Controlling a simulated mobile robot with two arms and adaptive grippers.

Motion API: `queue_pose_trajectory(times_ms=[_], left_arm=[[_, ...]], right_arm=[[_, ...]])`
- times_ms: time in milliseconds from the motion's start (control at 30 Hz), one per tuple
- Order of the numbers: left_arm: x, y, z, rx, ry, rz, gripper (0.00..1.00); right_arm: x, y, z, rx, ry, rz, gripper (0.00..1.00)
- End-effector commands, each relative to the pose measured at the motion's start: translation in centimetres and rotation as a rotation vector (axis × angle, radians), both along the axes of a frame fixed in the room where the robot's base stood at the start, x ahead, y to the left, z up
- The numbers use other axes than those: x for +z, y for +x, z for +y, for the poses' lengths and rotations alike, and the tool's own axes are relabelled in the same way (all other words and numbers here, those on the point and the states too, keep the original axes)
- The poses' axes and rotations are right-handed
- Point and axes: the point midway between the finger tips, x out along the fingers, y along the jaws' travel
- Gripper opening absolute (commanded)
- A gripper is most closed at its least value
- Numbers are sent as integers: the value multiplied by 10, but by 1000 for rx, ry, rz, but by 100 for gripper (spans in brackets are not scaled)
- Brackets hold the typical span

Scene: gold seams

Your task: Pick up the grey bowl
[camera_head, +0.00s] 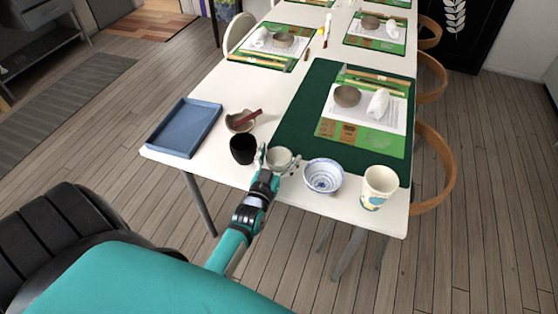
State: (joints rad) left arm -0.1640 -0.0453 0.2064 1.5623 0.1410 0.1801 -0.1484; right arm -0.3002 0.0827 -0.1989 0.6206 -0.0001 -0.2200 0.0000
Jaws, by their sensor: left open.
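A small pale grey bowl (279,157) stands upright on the near edge of the white table (225,92). My left gripper (278,164) is open at this bowl's near side, with its fingers spread left and right of it. I cannot tell whether the fingers touch it. The gripper hides the bowl's lower front. A brown-grey bowl (347,95) sits farther back on a green and white sheet. Another grey-brown bowl (240,122) with a dark red stick stands to the left. My right gripper is not in view.
A black cup (243,150) stands close left of the gripper, and a blue-and-white bowl (323,175) close right. A patterned cup (379,186) is farther right. A blue tray (185,127) lies at the left edge. Chairs (433,165) line the right side.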

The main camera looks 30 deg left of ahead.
Motion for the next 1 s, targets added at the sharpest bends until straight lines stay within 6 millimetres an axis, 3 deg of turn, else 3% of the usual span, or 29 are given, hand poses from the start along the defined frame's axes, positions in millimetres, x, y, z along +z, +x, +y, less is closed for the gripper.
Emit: queue_pose_trajectory(times_ms=[67, 433, 767, 1000], left_arm=[[0, 0, 0, 0, 0, 0, 87], [0, 0, 0, 0, 1, 0, 40], [3, 0, 0, 0, 0, -2, 38], [28, 0, 0, 1, 2, -5, 38]], right_arm=[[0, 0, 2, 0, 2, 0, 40], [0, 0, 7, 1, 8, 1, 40], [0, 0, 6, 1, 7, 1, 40], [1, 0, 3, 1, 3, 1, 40]])
